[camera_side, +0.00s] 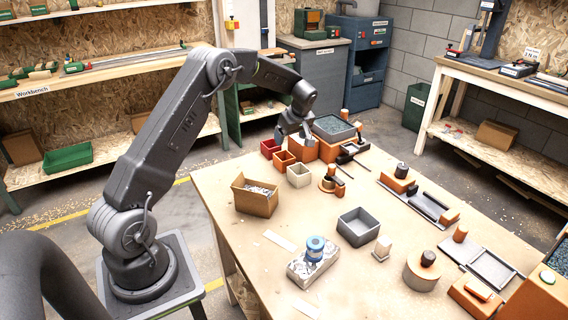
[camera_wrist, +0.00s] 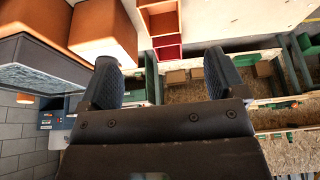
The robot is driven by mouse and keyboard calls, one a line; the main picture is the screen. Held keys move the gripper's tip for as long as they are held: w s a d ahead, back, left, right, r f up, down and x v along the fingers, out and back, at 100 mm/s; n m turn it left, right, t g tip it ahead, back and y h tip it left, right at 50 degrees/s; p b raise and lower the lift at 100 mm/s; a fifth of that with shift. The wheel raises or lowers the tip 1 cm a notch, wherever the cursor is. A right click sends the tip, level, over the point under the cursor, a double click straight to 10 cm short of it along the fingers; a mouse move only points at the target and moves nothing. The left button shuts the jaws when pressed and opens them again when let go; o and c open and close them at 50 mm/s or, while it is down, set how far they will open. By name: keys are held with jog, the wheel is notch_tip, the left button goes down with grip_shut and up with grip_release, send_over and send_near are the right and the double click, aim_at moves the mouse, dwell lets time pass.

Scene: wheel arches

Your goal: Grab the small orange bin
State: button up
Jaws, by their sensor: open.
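The small orange bin (camera_side: 284,159) stands on the table in the side view, between a red bin (camera_side: 269,148) and a white bin (camera_side: 299,176). It also shows at the top of the wrist view (camera_wrist: 161,21), beyond the red bin (camera_wrist: 168,51). My gripper (camera_side: 293,136) is open above the table's far end, close to the small bins. In the wrist view its two fingers (camera_wrist: 163,79) are spread apart with nothing between them. The orange bin is outside the fingers. The exact height gap cannot be told.
Larger orange boxes (camera_wrist: 104,28) stand beside the small bins, close to my gripper. A dark tray (camera_side: 334,128) of grey material is behind. A cardboard box (camera_side: 255,196), a grey bin (camera_side: 358,227) and a blue spool (camera_side: 316,247) stand nearer.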

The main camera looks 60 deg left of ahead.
aim_at(283, 158)
jog(key=x, duration=1.3)
jog(key=shift+s, duration=0.15)
jog(key=shift+c, duration=0.3)
jog(key=c, duration=0.9)
